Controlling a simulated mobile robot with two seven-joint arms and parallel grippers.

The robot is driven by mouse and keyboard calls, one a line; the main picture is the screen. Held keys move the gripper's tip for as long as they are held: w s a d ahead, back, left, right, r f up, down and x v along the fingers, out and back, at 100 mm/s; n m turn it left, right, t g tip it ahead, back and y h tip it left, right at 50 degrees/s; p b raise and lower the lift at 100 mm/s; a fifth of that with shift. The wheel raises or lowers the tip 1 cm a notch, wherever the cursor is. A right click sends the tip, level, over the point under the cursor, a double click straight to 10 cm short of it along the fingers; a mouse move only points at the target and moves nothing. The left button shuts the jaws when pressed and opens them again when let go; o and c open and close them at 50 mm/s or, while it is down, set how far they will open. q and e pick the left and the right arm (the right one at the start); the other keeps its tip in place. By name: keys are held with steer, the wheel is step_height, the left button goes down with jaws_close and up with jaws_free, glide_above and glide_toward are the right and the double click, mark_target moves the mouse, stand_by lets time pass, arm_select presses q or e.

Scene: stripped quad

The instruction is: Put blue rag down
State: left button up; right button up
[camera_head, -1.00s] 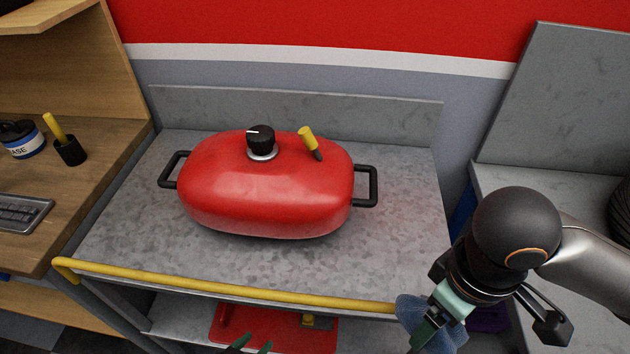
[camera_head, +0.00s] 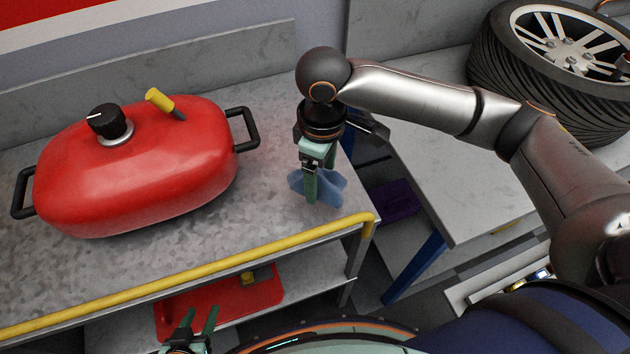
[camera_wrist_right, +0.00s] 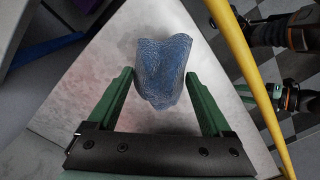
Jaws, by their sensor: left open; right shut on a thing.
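The blue rag (camera_head: 332,188) is crumpled and held in my right gripper (camera_head: 311,188), over the right end of the grey metal cart top (camera_head: 270,205). In the right wrist view the rag (camera_wrist_right: 165,75) sits between the green fingertips (camera_wrist_right: 158,77), above the cart's corner. I cannot tell whether the rag touches the surface. My left gripper (camera_head: 196,328) is open and empty at the bottom of the head view, in front of the cart.
A red lidded pan (camera_head: 140,175) stands to the rag's left, with a yellow-handled tool (camera_head: 160,100) on it. A yellow rail (camera_head: 200,272) runs along the cart's front edge. A red tray (camera_head: 220,303) lies on the lower shelf. A wheel (camera_head: 560,60) rests at right.

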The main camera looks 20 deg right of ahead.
steer(key=w+f, duration=0.2)
steer(key=f, duration=0.1)
steer(key=shift+w, duration=0.25)
steer(key=shift+f, duration=1.6)
steer(key=o, duration=1.1)
step_height(320, 180, up, 12)
steer(key=shift+r+p, duration=0.1)
steer(key=shift+p, duration=0.2)
